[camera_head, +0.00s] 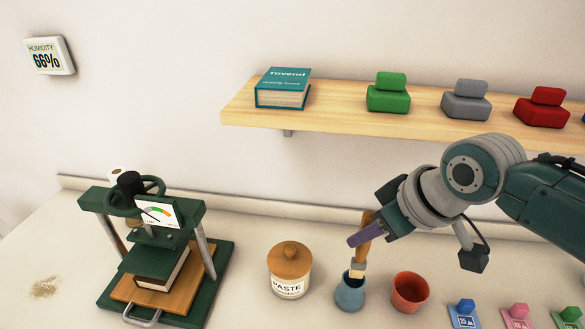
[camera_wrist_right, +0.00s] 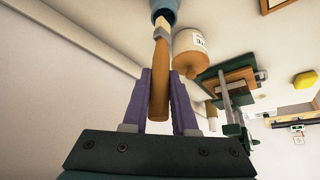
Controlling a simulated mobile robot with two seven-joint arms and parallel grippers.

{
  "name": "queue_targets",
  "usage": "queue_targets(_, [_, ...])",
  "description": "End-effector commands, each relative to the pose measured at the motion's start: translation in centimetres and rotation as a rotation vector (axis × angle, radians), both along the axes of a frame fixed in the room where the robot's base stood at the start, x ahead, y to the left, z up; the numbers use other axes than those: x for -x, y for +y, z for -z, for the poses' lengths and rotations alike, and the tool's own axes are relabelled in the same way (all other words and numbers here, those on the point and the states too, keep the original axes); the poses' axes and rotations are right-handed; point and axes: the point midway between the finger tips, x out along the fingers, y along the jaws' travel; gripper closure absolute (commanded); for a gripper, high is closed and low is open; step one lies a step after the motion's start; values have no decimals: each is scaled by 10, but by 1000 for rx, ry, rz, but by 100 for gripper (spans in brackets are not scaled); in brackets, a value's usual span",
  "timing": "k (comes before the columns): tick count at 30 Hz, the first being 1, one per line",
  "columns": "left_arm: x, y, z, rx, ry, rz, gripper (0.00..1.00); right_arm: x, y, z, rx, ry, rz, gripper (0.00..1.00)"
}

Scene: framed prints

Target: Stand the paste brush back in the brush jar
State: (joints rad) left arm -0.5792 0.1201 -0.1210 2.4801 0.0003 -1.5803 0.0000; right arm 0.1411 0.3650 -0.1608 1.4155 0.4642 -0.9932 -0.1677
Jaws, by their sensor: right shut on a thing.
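My right gripper (camera_head: 366,236) is shut on the wooden handle of the paste brush (camera_head: 363,249). The brush points down, slightly tilted, with its pale ferrule and bristle end at the mouth of the blue jar (camera_head: 350,295). The bristle tip is hard to make out and seems to be just inside the rim. In the right wrist view the brush handle (camera_wrist_right: 159,75) lies between the purple fingers of the gripper (camera_wrist_right: 160,95), with the blue jar (camera_wrist_right: 164,10) at its far end. My left gripper is not in view.
A terracotta cup (camera_head: 410,292) stands close right of the blue jar. A lidded paste jar (camera_head: 289,272) stands to its left, and a green book press (camera_head: 165,260) is further left. A wooden shelf (camera_head: 340,128) runs above. Small coloured stamps (camera_head: 466,310) sit at front right.

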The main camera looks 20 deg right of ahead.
Motion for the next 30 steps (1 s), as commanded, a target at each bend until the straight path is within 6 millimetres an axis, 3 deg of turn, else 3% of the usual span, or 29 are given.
queue_targets(1, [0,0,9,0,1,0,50,0,0,9,0,0,0,100])
queue_targets(18, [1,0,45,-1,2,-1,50,0,1,56,-1,1,0,100])
queue_targets(30, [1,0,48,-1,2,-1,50,0,0,59,0,0,-1,100])
